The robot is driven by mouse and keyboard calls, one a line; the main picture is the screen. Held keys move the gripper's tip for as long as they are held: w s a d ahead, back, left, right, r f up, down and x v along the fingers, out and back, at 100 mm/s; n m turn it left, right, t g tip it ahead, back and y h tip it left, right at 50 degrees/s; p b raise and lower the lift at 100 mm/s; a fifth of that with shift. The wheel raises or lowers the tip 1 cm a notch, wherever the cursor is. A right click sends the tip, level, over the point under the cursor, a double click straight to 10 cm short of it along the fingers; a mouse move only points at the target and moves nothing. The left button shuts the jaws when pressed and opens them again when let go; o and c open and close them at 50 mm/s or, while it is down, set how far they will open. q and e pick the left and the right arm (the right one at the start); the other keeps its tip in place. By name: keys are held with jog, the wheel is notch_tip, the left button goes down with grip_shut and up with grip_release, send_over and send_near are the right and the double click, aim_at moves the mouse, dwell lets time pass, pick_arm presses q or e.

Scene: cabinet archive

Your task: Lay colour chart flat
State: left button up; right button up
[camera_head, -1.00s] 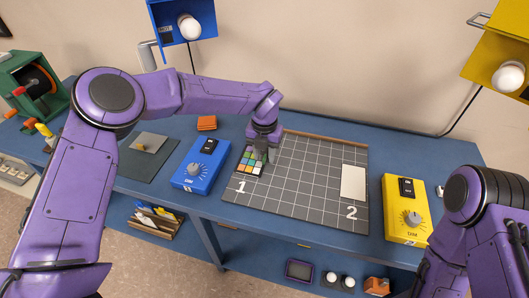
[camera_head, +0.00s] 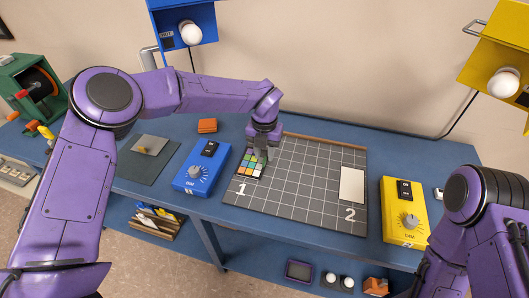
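The colour chart (camera_head: 249,166) is a small card of coloured squares at the left end of the dark gridded board (camera_head: 300,178), just above the printed 1. My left gripper (camera_head: 262,154) points down at the chart's upper right edge. Its fingers are small and partly hidden, so I cannot tell whether they grip the chart. I cannot tell whether the chart is flat or slightly tilted. My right arm (camera_head: 485,210) is at the right edge, and its gripper is out of view.
A blue dimmer box (camera_head: 201,168) stands left of the board and a yellow dimmer box (camera_head: 404,212) right of it. A white card (camera_head: 352,185) lies above the printed 2. An orange block (camera_head: 207,125) sits behind the blue box. The board's middle is clear.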

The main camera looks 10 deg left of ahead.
pick_arm(q)
jog(key=shift+r+p, duration=1.6)
jog(key=shift+r, duration=1.05)
notch_tip(320, 180, up, 10)
jog(key=b, duration=0.2)
jog(key=shift+r+b, duration=0.25)
jog(key=shift+b, duration=0.15)
